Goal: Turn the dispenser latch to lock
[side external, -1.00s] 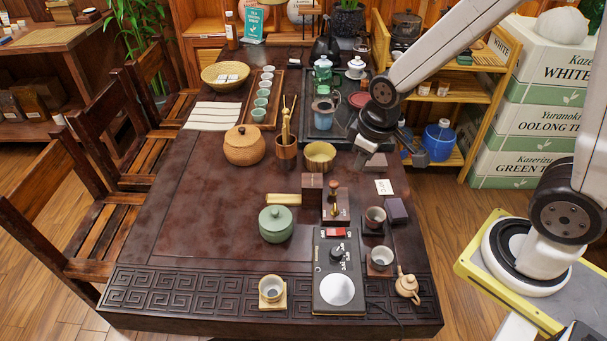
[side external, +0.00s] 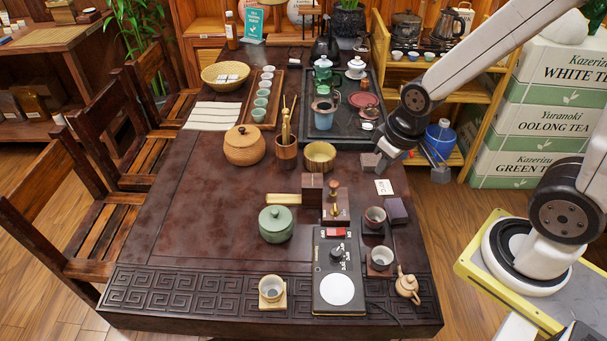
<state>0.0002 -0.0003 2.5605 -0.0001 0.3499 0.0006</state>
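A small dark wooden stand with an upright brass-coloured and dark red piece (side external: 334,203) stands mid-table, right of a dark wooden block (side external: 312,188). My gripper (side external: 411,169) hangs over the table's right edge, behind and right of the stand and box. Its two fingers are wide apart, with nothing seen between them. It touches neither stand nor box.
Two small cups (side external: 375,216) and a dark purple block (side external: 397,210) stand right of the stand. A green lidded jar (side external: 276,224) is to its left, and a small clay teapot (side external: 407,286) near the front right corner. The table's left middle (side external: 200,220) is clear.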

